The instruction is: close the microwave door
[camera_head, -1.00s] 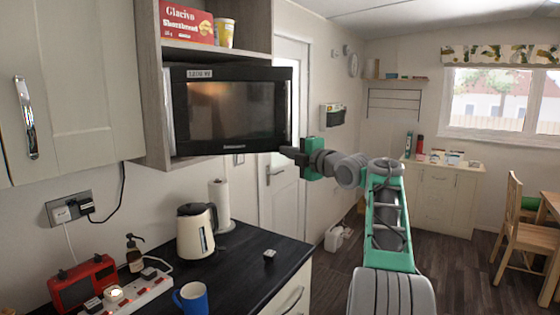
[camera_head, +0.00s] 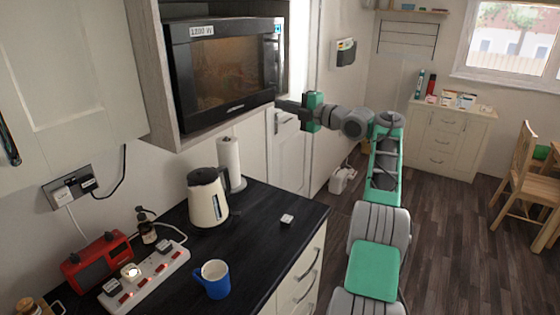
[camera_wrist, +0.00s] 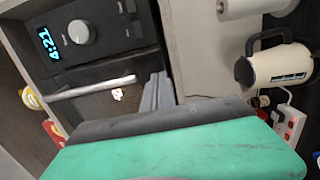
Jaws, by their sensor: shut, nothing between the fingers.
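The black microwave (camera_head: 222,68) sits in an open cabinet niche at upper left in the head view, its dark-windowed door covering most of its front. The door stands close to the body; I cannot tell whether a narrow gap remains. The wrist view shows the silver door handle (camera_wrist: 90,88), the control panel (camera_wrist: 85,30) with a lit clock, and a knob (camera_wrist: 79,32). My gripper (camera_head: 284,105) is shut and empty at the door's lower right edge. In the wrist view, its fingers (camera_wrist: 155,95) are beside the handle's end; contact is unclear.
Below are a dark counter (camera_head: 255,220) with a kettle (camera_head: 207,198), paper roll (camera_head: 231,163), blue mug (camera_head: 213,279), power strip (camera_head: 145,280) and red radio (camera_head: 97,262). A cabinet wall (camera_head: 150,75) borders the microwave. Open floor (camera_head: 450,235) lies to the right.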

